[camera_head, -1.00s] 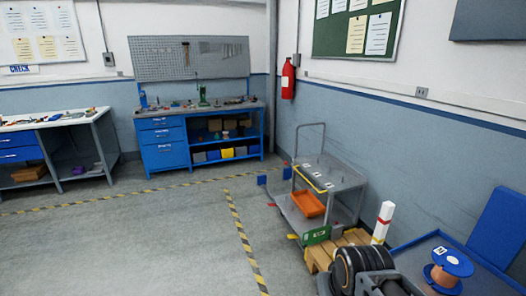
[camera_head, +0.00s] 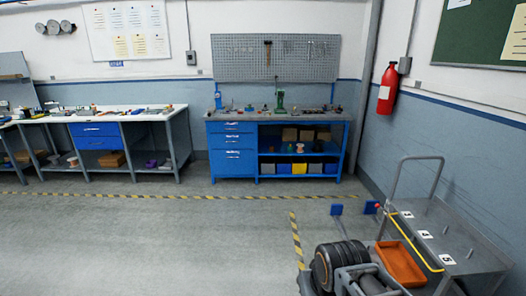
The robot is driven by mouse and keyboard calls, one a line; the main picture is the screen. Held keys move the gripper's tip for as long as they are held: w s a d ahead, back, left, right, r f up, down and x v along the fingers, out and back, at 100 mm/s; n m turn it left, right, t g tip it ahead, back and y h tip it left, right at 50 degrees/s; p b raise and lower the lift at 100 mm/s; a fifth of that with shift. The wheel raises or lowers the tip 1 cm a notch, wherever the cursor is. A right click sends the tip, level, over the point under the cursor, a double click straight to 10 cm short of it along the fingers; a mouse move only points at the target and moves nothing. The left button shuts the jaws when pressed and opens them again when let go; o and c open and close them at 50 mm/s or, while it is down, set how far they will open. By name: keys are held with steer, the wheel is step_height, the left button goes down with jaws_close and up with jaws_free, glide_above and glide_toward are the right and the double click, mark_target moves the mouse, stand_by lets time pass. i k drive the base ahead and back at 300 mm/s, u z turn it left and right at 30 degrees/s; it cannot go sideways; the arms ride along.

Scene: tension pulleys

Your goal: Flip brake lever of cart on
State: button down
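The grey cart (camera_head: 468,238) stands at the lower right, cut off by the bottom edge. It has a tall tube handle (camera_head: 396,178), a yellow rail (camera_head: 416,243) along its top shelf and an orange bin (camera_head: 400,263) on the level below. Two small blue plates (camera_head: 337,210) stick out at its far left end, with a small red piece by the right one. I cannot tell whether that piece is the brake lever. The cart's wheels are hidden. Part of my arm, dark and ringed, shows at the bottom in front of the cart. My gripper cannot be made out.
A blue workbench (camera_head: 232,155) stands at the back wall, and a white-topped table (camera_head: 150,115) stands at the left. A red fire extinguisher (camera_head: 388,90) hangs by the corner. The grey floor (camera_head: 150,245) with striped tape is clear at left and middle.

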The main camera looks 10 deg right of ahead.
mark_target(377, 205)
steer(key=z, duration=0.05)
steer(key=i, duration=2.25)
steer(key=z, duration=1.2)
steer(key=i, duration=1.25)
steer(key=z, duration=0.5)
